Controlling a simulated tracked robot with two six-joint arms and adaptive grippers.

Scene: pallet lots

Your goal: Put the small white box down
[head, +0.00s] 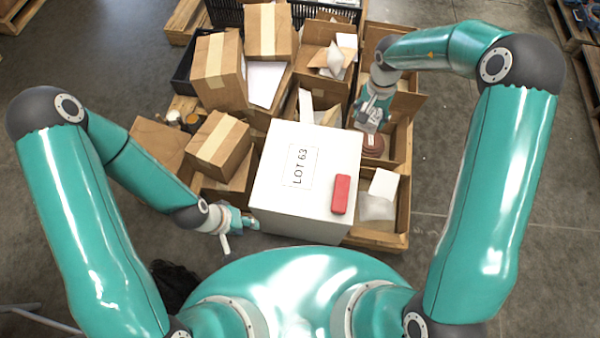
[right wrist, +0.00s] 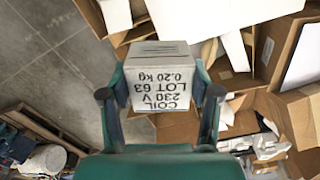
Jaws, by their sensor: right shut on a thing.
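The small white box (right wrist: 160,92) is held between the fingers of my right gripper (right wrist: 158,76) in the right wrist view. Its label reads COIL 230 V, LOT 63, 0.20 kg, upside down in that view. In the head view my right gripper (head: 371,112) is over the right-hand cartons, beside the big white box; the small box is hard to make out there. The big white box (head: 275,205) carries a LOT 63 label. My left gripper (head: 240,222) is low at the big box's left front corner; its finger opening is unclear.
A red block (head: 341,194) lies on the big box's top, which is otherwise clear apart from the label. Brown cartons (head: 220,145) crowd the left and back. Open cartons with white packets (head: 377,207) stand at the right. A dark crate (head: 228,14) is behind.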

